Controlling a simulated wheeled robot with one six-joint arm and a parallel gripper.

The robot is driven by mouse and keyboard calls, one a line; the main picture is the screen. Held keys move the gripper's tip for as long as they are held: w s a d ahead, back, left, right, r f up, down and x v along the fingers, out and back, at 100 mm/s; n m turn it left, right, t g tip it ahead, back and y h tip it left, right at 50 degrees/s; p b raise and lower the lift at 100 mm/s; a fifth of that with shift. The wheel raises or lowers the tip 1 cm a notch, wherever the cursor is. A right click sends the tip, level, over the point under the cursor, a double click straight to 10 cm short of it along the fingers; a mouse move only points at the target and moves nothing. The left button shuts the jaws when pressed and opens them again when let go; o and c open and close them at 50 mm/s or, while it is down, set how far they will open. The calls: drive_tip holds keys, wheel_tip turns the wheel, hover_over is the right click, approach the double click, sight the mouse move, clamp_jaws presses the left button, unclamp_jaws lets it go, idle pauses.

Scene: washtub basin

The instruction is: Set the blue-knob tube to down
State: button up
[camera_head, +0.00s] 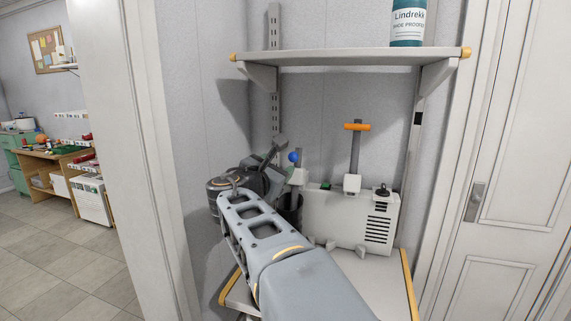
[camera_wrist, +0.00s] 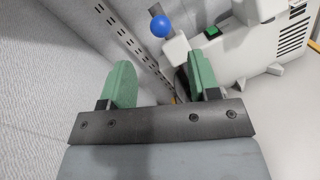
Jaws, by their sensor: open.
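The blue knob (camera_head: 294,157) sits at the left end of a white machine (camera_head: 345,215), above a short pale tube (camera_head: 299,176). In the wrist view the knob (camera_wrist: 160,27) is ahead of my gripper, above the space between the fingers, with the pale tube (camera_wrist: 175,48) beside it. My gripper (camera_wrist: 163,75) is open, its two green fingers apart with nothing between them. In the head view my gripper (camera_head: 272,158) is just left of the knob, and my arm hides part of the machine's lower left.
The machine has a green button (camera_head: 326,186), an orange-topped lever (camera_head: 357,127) and a black knob (camera_head: 383,191). A dark cylinder (camera_head: 290,208) is at its left end. A shelf (camera_head: 345,56) with a bottle (camera_head: 408,22) hangs above. Walls close in behind and left.

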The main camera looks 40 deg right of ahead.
drive_tip(key=shift+v, duration=1.1)
